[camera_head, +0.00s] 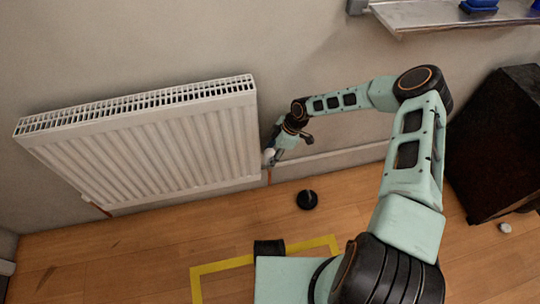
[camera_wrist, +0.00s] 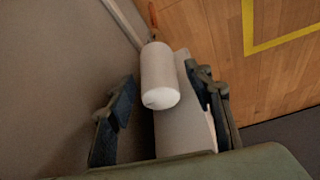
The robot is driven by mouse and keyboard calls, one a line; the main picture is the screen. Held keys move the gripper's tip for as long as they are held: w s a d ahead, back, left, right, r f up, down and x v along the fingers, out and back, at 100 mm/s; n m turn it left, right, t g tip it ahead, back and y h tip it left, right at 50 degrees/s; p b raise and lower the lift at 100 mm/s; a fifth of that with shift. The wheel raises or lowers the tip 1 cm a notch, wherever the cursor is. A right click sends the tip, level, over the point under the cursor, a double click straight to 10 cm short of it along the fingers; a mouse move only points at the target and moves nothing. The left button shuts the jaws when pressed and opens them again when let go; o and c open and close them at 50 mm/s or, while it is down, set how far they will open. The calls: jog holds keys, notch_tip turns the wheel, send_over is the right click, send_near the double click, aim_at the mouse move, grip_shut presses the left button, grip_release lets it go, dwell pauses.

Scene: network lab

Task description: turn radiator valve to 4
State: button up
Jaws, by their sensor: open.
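The white radiator (camera_head: 150,150) hangs on the wall at the left in the head view. Its valve (camera_head: 268,156) is a small white knob at the radiator's lower right end, above a copper-coloured pipe. In the wrist view the valve (camera_wrist: 158,70) is a white cylinder with a small dark mark on its end face; no numbers are readable. My gripper (camera_head: 280,147) is at the valve and partly hides it. In the wrist view my gripper (camera_wrist: 158,78) is open, its dark fingers on either side of the knob, with gaps showing. How far they reach along it is unclear.
A black round object with a short stem (camera_head: 307,199) stands on the wooden floor. Yellow tape (camera_head: 225,265) marks the floor. A dark cabinet (camera_head: 495,140) stands at the right, below a shelf (camera_head: 450,15). The wall (camera_wrist: 55,80) lies close to my left finger in the wrist view.

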jog(key=c, duration=1.2)
jog(key=shift+o, duration=0.2)
jog(key=m+t, duration=0.1)
jog(key=m, duration=0.3)
jog(key=shift+a+m+t, duration=0.1)
jog(key=shift+m+t, duration=0.3)
jog(key=m+t+h+b, duration=0.1)
jog(key=m, duration=0.3)
jog(key=shift+m+t+h+b, duration=0.3)
jog(key=shift+m+t+b, duration=0.1)
jog(key=shift+m, duration=0.6)
jog(key=o, duration=1.2)
jog(key=shift+c, duration=0.2)
